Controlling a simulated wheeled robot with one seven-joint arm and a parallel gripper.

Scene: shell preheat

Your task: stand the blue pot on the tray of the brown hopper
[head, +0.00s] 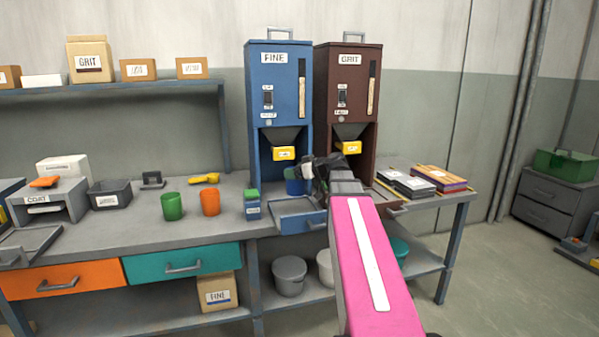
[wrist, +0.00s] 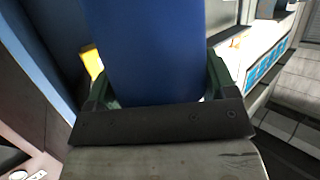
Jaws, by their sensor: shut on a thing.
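The blue pot (head: 294,183) shows just left of my gripper (head: 318,172) in the head view, in front of the blue FINE hopper's lower part. In the wrist view the blue pot (wrist: 145,50) fills the space between the two fingers of my gripper (wrist: 158,88), which is shut on it. The brown hopper (head: 328,90), labelled GRIT, stands right of the blue one, with a yellow spout flap. My pink arm hides most of its tray; only a right part (head: 397,209) shows. I cannot tell the gap between pot and trays.
The blue hopper (head: 257,95) has its own tray (head: 300,222) at the bench front. A green-and-blue box (head: 252,208), an orange cup (head: 210,202) and a green cup (head: 172,206) stand to the left. Books (head: 438,179) lie right of the brown hopper.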

